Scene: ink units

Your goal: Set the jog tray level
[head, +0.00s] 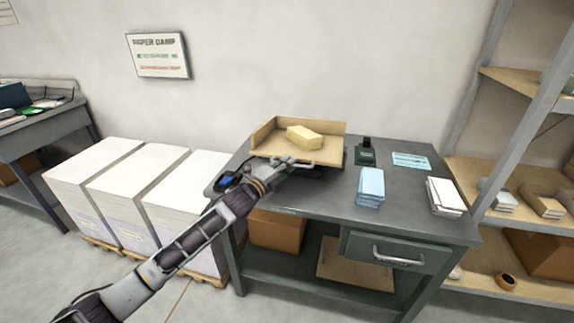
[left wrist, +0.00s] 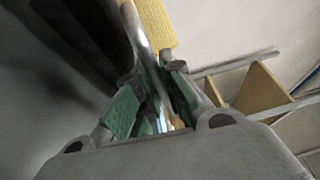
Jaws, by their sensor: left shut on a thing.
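The jog tray (head: 333,145) is a tan tray with raised walls at its left and back, on a dark base at the back left of the grey table. A yellow block (head: 305,136) lies in it. I cannot tell exactly how far the tray tilts. My left gripper (head: 292,164) is at the tray's front edge. In the left wrist view, its green-padded fingers (left wrist: 152,92) are shut on a grey bar (left wrist: 138,38) beside a yellow-tan surface (left wrist: 156,22). The bar's far end is hidden by the fingers. My right gripper is not in view.
On the table (head: 315,200) stand a dark green device (head: 366,153), a light blue stack (head: 370,186), a blue card (head: 411,161) and a white stack (head: 445,196). Tall paper stacks (head: 143,190) stand left of the table. Shelves (head: 510,160) stand at right. The table's front middle is clear.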

